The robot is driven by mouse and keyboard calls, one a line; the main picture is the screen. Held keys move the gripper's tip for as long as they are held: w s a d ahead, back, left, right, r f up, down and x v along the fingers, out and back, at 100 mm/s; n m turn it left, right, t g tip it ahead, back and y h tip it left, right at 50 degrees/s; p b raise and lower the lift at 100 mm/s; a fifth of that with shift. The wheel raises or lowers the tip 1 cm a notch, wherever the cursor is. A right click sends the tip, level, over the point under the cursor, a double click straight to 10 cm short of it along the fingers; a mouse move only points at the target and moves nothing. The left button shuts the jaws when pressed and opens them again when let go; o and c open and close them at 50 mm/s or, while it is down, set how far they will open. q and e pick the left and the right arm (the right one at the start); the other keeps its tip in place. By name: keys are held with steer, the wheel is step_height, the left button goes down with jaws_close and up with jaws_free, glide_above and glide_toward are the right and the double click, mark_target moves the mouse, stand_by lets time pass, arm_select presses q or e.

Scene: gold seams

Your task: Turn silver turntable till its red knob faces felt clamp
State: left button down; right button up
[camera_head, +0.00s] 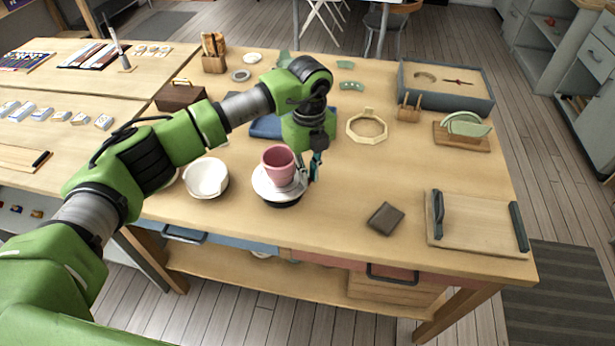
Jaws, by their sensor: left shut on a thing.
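The silver turntable (272,190) is a pale round plate on a dark base near the table's front edge. A pink cup (278,163) stands upright on it. My left gripper (314,172) reaches down at the turntable's right edge and is shut on it there. The red knob cannot be seen; the gripper may hide it. A wooden board with two dark upright bars (474,222), which looks like the felt clamp, lies at the front right of the table. My right gripper is not in view.
A white bowl (206,178) stands close left of the turntable. A brown wallet-like block (385,219) lies between turntable and board. A pale octagonal ring (366,127) and a grey tray (446,86) lie farther back. The table between ring and block is clear.

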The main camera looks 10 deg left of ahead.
arm_select(q)
steer(key=shift+w+n, duration=0.3)
steer(key=shift+n, duration=0.2)
steer(key=shift+w, duration=0.15)
steer(key=c, duration=2.4)
jaws_free()
steer(key=shift+r, duration=0.1)
step_height(320, 180, up, 12)
